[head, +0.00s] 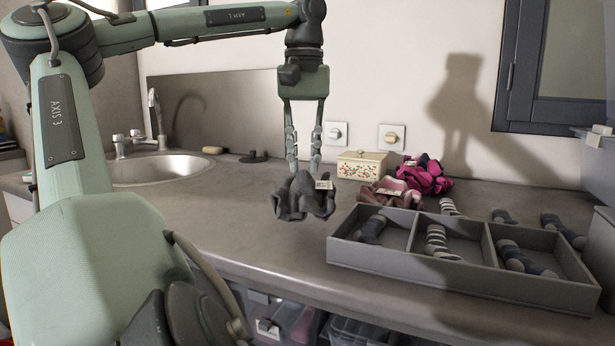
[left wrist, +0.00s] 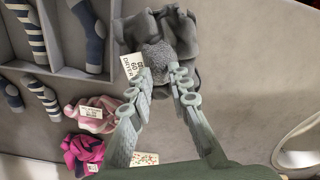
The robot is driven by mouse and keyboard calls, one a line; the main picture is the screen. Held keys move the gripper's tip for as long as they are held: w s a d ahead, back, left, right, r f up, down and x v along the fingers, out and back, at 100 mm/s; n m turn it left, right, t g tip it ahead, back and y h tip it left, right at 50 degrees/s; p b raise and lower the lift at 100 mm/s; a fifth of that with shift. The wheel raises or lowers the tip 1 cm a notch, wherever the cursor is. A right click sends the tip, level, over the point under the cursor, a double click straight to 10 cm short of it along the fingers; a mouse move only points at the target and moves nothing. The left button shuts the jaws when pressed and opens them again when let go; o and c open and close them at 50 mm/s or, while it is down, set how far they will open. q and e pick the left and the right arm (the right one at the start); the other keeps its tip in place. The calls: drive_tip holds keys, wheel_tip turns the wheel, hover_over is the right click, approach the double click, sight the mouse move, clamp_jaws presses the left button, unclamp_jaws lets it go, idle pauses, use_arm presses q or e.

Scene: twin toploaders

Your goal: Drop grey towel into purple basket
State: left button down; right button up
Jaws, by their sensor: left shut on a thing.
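The grey towel (head: 303,198) is a crumpled dark cloth with a white tag, hanging from my left gripper (head: 302,165) above the counter. In the left wrist view my left gripper (left wrist: 166,78) is shut on a bunched part of the grey towel (left wrist: 203,48), and the tag reads "60" and "DRYER". No purple basket can be made out in either view. My right gripper is not in view.
A grey divided tray (head: 465,277) with socks stands at the counter's front right. A pink cloth (head: 390,192), a magenta cloth (head: 428,176) and a floral box (head: 371,165) lie behind it. A sink (head: 160,168) is at left. Clear plastic bins show below the counter.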

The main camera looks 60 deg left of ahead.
sight(306, 168)
use_arm(q)
drive_tip(key=shift+w+a+f, duration=0.1)
drive_tip(key=shift+w+f, duration=0.1)
drive_tip(key=shift+w, duration=0.05)
drive_tip(key=shift+f, duration=0.35)
wheel_tip(306, 168, down, 3)
drive_tip(key=shift+f, duration=0.1)
drive_tip(key=shift+f+b, duration=0.1)
drive_tip(key=shift+b, duration=0.2)
drive_tip(key=c, duration=1.6)
unclamp_jaws()
drive_tip(key=shift+o, duration=0.9)
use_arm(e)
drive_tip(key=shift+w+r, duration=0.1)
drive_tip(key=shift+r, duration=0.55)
